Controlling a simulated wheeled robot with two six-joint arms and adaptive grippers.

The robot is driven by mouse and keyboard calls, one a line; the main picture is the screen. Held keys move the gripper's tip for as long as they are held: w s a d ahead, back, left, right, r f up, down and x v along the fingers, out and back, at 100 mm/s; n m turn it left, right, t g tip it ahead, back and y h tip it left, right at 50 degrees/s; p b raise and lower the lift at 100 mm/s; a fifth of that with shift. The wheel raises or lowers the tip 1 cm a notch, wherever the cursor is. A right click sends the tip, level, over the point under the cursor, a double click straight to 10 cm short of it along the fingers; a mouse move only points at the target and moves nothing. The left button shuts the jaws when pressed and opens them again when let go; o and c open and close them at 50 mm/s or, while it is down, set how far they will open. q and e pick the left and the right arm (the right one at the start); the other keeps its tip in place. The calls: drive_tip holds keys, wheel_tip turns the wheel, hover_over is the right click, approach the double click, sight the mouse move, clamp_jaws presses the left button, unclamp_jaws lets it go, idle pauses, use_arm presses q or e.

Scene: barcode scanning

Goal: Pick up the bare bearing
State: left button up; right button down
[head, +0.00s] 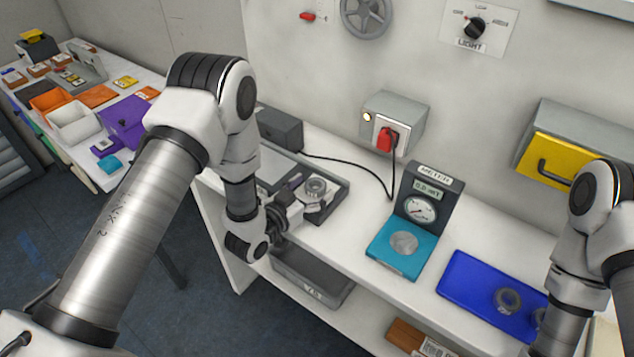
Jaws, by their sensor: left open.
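A grey ring-shaped bearing (316,186) sits at the dark-framed tray (341,198) on the left part of the bench, with a pale piece under or beside it. My left gripper (305,207) is open, with its fingers close to the near left side of this bearing; whether they touch it I cannot tell. A second ring-shaped bearing (508,299) lies in the blue tray (462,275) at the right, next to my right arm. Which of the two is bare is too small to tell. My right gripper is out of view below the wrist.
A meter (428,203) with a teal base (384,251) and a round plate stands mid-bench. A black cable runs to a red plug (386,138). A grey bin (310,279) sits on the lower shelf. A side table (72,152) at left holds several bins.

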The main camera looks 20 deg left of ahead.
use_arm(q)
drive_tip(key=shift+a+f, duration=0.1)
drive_tip(key=shift+a, duration=0.1)
drive_tip(key=shift+c, duration=0.7)
drive_tip(key=c, duration=1.3)
